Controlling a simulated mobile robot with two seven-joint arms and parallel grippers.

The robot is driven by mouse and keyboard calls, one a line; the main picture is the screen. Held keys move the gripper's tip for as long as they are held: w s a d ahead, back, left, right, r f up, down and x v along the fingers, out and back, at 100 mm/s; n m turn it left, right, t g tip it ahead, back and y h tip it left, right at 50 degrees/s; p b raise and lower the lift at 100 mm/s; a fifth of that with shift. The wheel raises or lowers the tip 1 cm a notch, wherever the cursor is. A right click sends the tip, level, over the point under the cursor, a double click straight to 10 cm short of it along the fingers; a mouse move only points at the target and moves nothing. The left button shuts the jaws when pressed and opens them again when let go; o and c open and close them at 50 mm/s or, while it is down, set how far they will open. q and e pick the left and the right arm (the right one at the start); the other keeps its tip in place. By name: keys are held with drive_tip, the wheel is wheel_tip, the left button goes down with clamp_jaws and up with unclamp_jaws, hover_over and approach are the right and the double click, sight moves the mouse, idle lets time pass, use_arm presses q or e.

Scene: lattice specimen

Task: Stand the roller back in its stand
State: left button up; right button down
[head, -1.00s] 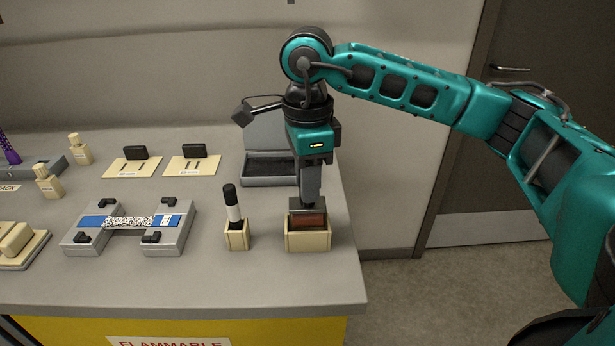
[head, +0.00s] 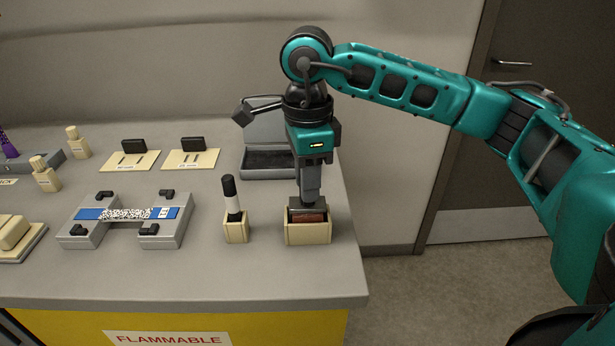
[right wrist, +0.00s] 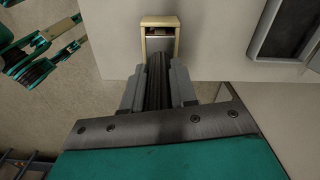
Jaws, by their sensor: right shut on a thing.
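The roller (head: 309,216) has a dark frame over a reddish-brown cylinder. It sits partly inside the cream, open-topped stand (head: 308,235) near the right end of the bench, with its upper part showing above the front wall. My right gripper (head: 308,200) points straight down over the stand and is shut on the roller's handle, which the fingers mostly hide. In the right wrist view the fingers (right wrist: 158,95) close around a dark ribbed handle, and the stand (right wrist: 146,48) lies just beyond them. The roller's bottom is hidden inside the stand. My left gripper is not in view.
A black-capped marker (head: 232,197) stands in a small holder (head: 236,232) just left of the stand. Behind is an open grey case (head: 268,166). A grey fixture (head: 163,235) with a patterned strip lies further left. The bench's right edge is close.

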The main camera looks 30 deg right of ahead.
drive_tip(key=shift+f, duration=0.15)
drive_tip(key=shift+f+b, duration=1.05)
drive_tip(key=shift+f, duration=0.1)
drive_tip(key=shift+c, duration=1.7)
unclamp_jaws()
drive_tip(key=shift+r, duration=0.15)
